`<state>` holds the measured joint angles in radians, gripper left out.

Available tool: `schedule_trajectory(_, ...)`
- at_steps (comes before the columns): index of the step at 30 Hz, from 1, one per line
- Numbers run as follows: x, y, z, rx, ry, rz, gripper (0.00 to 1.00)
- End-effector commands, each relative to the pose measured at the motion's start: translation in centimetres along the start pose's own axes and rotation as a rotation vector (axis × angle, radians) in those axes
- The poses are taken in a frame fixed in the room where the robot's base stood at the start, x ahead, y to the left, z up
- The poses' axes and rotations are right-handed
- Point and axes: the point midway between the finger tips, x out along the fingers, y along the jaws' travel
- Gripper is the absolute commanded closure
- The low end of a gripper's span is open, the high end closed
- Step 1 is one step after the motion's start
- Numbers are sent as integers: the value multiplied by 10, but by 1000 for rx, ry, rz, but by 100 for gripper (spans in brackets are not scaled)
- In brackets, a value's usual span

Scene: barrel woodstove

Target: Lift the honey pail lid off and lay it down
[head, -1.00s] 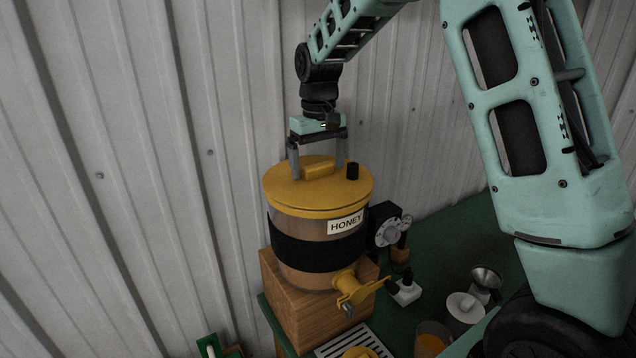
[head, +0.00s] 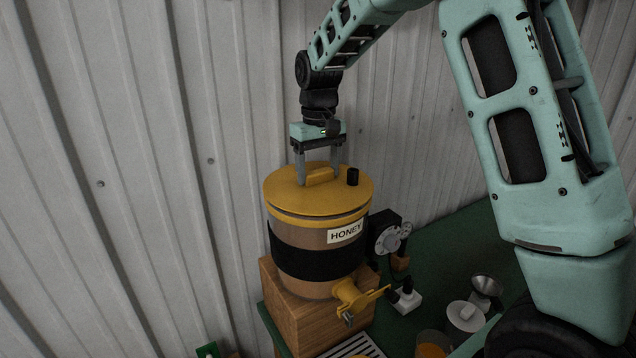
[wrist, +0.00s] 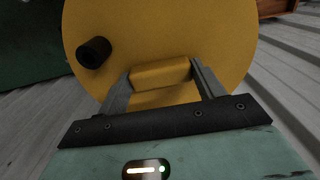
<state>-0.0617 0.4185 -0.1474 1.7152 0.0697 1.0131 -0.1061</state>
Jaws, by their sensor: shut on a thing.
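The honey pail (head: 300,262) is a brown tub with a black band, a HONEY label and a yellow tap. It stands on a wooden block (head: 298,318). Its yellow lid (head: 290,197) has a raised bar handle (head: 320,175) and a black knob (head: 352,177). The lid also fills the wrist view (wrist: 215,40). My gripper (head: 318,180) points down from above and is shut on the bar handle, one finger at each end. The lid lies over the pail's top; a dark line shows under its rim, and I cannot tell whether it is raised clear.
A green table (head: 460,235) extends to the right. A corrugated wall (head: 230,120) stands close behind.

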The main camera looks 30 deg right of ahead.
Motion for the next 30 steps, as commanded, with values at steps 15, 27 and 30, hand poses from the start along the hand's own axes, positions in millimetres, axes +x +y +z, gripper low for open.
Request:
schedule_trajectory(15,-14,0,0,0,1,0,78)
schedule_trajectory(27,-36,0,0,0,2,0,78)
schedule_trajectory(30,-43,0,0,0,2,0,78)
